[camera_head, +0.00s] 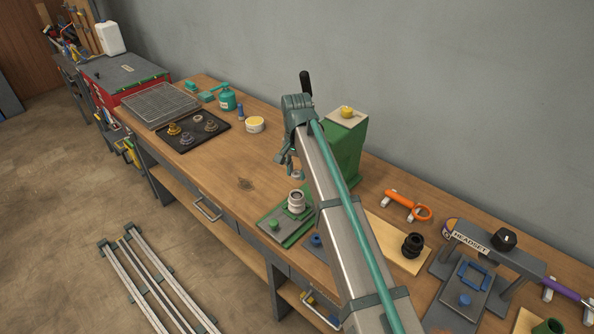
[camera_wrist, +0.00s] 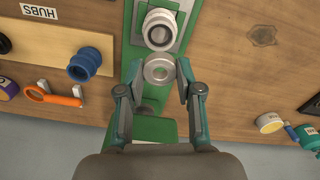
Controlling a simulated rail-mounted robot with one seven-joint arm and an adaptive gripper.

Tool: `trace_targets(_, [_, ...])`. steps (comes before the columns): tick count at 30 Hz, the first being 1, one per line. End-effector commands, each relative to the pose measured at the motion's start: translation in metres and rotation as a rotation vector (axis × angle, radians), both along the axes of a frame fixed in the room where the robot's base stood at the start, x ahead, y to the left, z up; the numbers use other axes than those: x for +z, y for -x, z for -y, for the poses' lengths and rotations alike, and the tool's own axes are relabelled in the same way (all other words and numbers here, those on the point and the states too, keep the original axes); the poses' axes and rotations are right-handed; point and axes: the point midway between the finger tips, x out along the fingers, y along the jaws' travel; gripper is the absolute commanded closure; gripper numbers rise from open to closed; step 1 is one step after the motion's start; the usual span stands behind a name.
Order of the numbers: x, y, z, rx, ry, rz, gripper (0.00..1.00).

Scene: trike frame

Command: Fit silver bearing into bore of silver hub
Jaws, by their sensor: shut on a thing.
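The silver hub (camera_head: 296,201) stands upright on the green base plate (camera_head: 271,228) on the bench. In the wrist view the hub (camera_wrist: 160,28) shows from above with its round bore open. My gripper (camera_wrist: 160,65) is shut on the silver bearing (camera_wrist: 159,81), a flat ring held between the two fingertips. The bearing is just below the hub in the wrist picture, apart from it.
A green press body (camera_head: 345,145) stands behind the hub, close to my arm. A black tray (camera_head: 210,143) with several small round parts lies left. A dark hub (camera_head: 412,245) on a light board and an orange tool (camera_head: 408,205) lie right. Bare bench lies left of the hub.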

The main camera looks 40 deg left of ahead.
Motion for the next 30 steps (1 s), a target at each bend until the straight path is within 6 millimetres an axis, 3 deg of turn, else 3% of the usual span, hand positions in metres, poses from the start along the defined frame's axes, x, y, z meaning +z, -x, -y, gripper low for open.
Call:
trace_targets(8, [-0.007,0.000,0.000,0.001,0.000,0.000,1.00])
trace_targets(24, [-0.050,0.000,0.000,0.001,0.000,0.000,1.00])
trace_targets(30, [-0.057,0.000,0.000,0.001,0.000,0.000,1.00])
